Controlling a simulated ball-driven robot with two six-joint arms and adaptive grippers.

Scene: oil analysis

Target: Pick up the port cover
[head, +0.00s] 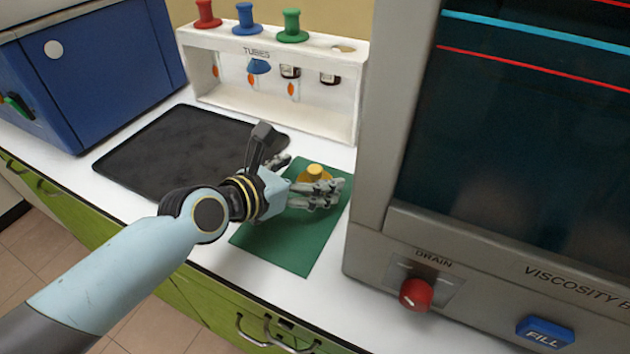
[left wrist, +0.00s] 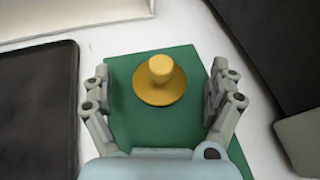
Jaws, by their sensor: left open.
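The port cover (head: 315,172) is a yellow disc with a raised knob. It lies on the green mat (head: 285,242). In the left wrist view the port cover (left wrist: 160,84) sits between the two fingers of my left gripper (left wrist: 158,95), with a gap on each side. The mat shows there too (left wrist: 165,135). In the head view my left gripper (head: 303,185) reaches over the mat from the left, and its fingers partly hide the cover. It is open and holds nothing. My right gripper is not in view.
A white tube rack (head: 275,105) with coloured knobs stands behind. A black tray (head: 180,150) lies left of the mat. The large viscosity machine (head: 400,205) stands close on the right. A blue box (head: 100,75) is at back left. The counter's front edge runs below the mat.

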